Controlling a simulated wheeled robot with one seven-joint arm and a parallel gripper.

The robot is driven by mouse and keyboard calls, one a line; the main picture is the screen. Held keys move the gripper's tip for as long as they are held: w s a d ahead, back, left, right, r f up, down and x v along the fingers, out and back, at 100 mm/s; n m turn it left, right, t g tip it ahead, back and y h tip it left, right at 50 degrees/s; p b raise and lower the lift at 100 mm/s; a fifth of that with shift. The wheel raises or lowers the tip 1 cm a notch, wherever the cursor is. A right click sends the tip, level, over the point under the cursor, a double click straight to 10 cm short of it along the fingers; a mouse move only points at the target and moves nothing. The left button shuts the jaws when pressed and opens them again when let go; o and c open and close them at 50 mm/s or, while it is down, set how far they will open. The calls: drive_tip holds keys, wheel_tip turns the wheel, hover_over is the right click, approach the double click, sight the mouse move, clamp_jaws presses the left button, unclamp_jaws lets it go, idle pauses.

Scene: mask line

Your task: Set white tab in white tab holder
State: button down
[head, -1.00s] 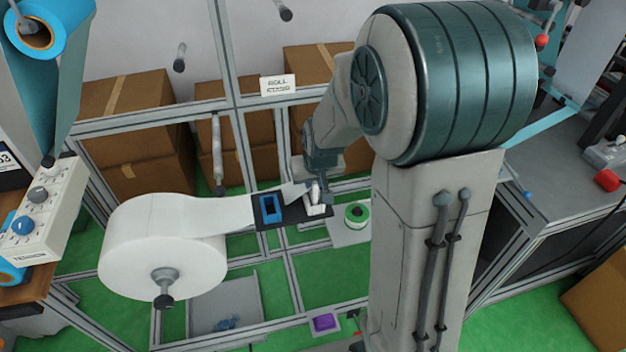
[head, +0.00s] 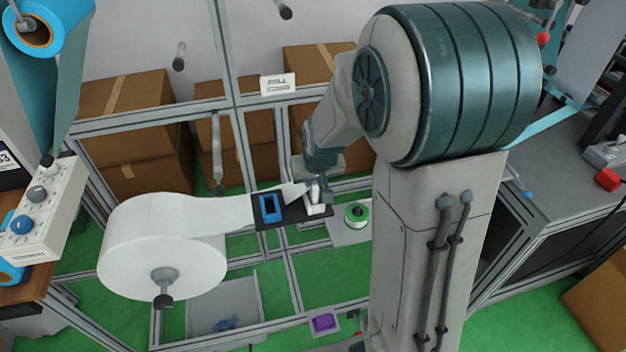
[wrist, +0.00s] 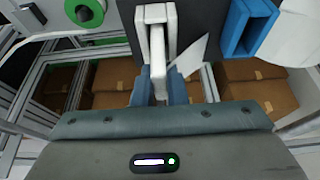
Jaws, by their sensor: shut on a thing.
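My gripper (wrist: 160,88) is shut on the white tab (wrist: 157,66), a narrow white bar between its two blue-grey fingers in the wrist view. The far end of the tab reaches the white tab holder (wrist: 144,14), a forked white piece on a dark plate. The tab's end lies between the holder's arms as seen from the wrist; I cannot tell how deep it sits. In the head view my gripper (head: 319,186) is right above the white holder (head: 315,209), and my fingers mostly hide the tab.
A white web runs from the big roll (head: 150,250) across the dark plate, its pointed end (wrist: 191,56) close beside my fingers. A blue frame (head: 270,208) stands on the plate to the left. A green-and-white spool (head: 356,214) sits to the right. Frame rails surround the plate.

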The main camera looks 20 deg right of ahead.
drive_tip(key=shift+f+b, duration=0.3)
drive_tip(key=shift+b, duration=0.05)
idle(0.3)
drive_tip(key=c, duration=1.4)
unclamp_jaws()
drive_tip(key=shift+o, duration=0.2)
drive_tip(key=shift+r, duration=0.15)
drive_tip(key=v, duration=1.4)
drive_tip(key=s+f+g, duration=0.1)
drive_tip(key=s+f, duration=0.3)
drive_tip(key=s, duration=1.1)
drive_tip(key=shift+s+g+b, duration=0.25)
drive_tip(key=shift+g+b, duration=0.05)
drive_tip(key=shift+b, duration=0.1)
drive_tip(key=shift+a+r, duration=0.1)
